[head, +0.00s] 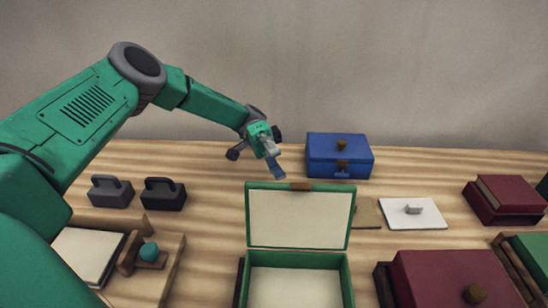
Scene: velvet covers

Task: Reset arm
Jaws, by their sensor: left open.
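My left arm comes in from the left. Its left gripper (275,161) is open, with nothing seen between its fingers. It hangs above the table, behind the raised lid of a green box (348,275) and to the left of a blue box (339,150). The gripper appears apart from both. My right gripper is not in view.
The green box stands open, its lid (298,220) upright. Dark handled blocks (163,195) sit left. A wooden tray (168,270) is at lower left. A white plate (413,214), dark red box (455,275) and dark red case (505,203) are right. Bare table (215,170) lies behind.

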